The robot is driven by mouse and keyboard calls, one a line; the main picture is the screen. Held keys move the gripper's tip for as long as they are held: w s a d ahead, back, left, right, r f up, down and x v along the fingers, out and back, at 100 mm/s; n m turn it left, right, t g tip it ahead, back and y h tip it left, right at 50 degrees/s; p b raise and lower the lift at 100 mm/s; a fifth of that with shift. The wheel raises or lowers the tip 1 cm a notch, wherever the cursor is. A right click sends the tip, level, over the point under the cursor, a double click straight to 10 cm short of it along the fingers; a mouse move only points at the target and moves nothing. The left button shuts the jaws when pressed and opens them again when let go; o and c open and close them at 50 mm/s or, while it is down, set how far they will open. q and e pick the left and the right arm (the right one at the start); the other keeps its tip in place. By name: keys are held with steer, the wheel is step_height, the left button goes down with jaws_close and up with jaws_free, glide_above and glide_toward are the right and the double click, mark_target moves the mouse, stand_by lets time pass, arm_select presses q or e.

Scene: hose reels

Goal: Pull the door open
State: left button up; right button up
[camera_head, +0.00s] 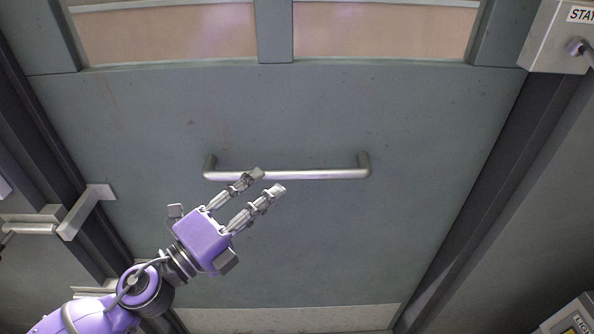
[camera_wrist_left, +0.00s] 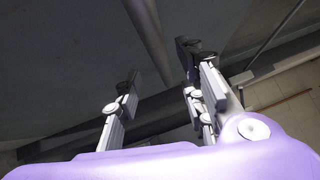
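The door (camera_head: 300,110) is a grey-green panel with two windows along its top. A horizontal metal bar handle (camera_head: 310,174) is mounted across its middle. My purple left gripper (camera_head: 268,181) is open, with its fingertips just below the left half of the handle in the head view. In the left wrist view the handle (camera_wrist_left: 147,40) runs down from the top edge toward the gap between the spread fingers (camera_wrist_left: 155,70). I cannot tell whether a finger touches the handle. My right gripper is not in view.
Dark door frame posts stand at the left and at the right (camera_head: 485,185). A metal bracket (camera_head: 85,210) sticks out at the left. A grey box (camera_head: 560,40) with a label is at the top right, and another box (camera_head: 572,318) is at the bottom right.

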mark_target(288, 176)
arm_select(q)
steer(key=p+x, duration=0.1)
steer(key=x, duration=0.6)
steer(key=shift+w+r+p, duration=0.1)
steer(key=shift+p, duration=0.2)
jaws_close()
